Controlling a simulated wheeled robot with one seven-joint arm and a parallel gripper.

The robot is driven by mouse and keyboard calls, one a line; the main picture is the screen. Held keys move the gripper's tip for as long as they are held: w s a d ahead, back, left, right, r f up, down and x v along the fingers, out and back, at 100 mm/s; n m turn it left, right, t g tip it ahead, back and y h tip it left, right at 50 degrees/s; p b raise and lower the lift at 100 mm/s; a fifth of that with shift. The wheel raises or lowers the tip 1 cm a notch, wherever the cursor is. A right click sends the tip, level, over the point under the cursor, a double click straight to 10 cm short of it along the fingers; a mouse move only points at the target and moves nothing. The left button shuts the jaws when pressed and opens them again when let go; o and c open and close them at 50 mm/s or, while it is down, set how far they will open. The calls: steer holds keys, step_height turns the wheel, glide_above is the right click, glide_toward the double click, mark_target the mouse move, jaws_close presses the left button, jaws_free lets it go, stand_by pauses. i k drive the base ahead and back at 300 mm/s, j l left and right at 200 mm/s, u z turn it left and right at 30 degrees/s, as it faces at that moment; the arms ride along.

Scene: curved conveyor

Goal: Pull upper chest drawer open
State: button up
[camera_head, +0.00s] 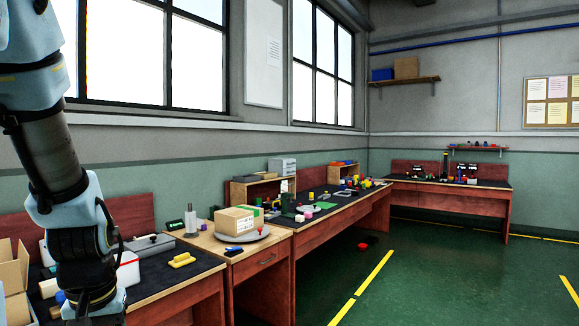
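The lower front of the chest is in shadow, so I cannot make out other drawers. My arm comes down along the left edge of the view, well left of the drawer and apart from it. My gripper itself is below the bottom edge and does not show.
A cardboard box (239,219) sits on a round grey plate on the chest top, beside a blue item (233,249). The near bench (196,278) holds a yellow block (181,260). A cluttered bench continues behind. The green floor (420,275) to the right is mostly clear; a red bowl (363,246) lies there.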

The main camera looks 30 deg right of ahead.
mark_target(287, 163)
steer(key=i+l+z, duration=0.2)
steer(key=l, duration=0.2)
steer(key=i+l+z, duration=0.15)
steer(key=l, duration=0.25)
steer(key=i+l+z, duration=1.35)
steer(key=i+z, duration=0.25)
steer(key=i, duration=0.55)
steer(key=i+l+u, duration=0.1)
steer(key=i, duration=0.4)
steer(key=i+l, duration=0.15)
steer(key=i, duration=0.4)
steer(key=i+u, duration=0.35)
steer(key=u, duration=0.15)
steer(key=i+l+u, duration=0.25)
steer(key=u, duration=0.2)
steer(key=i+l+u, duration=0.3)
steer(key=u, duration=0.2)
steer(key=i+l+u, duration=0.3)
steer(key=u, duration=0.2)
steer(key=l, duration=0.1)
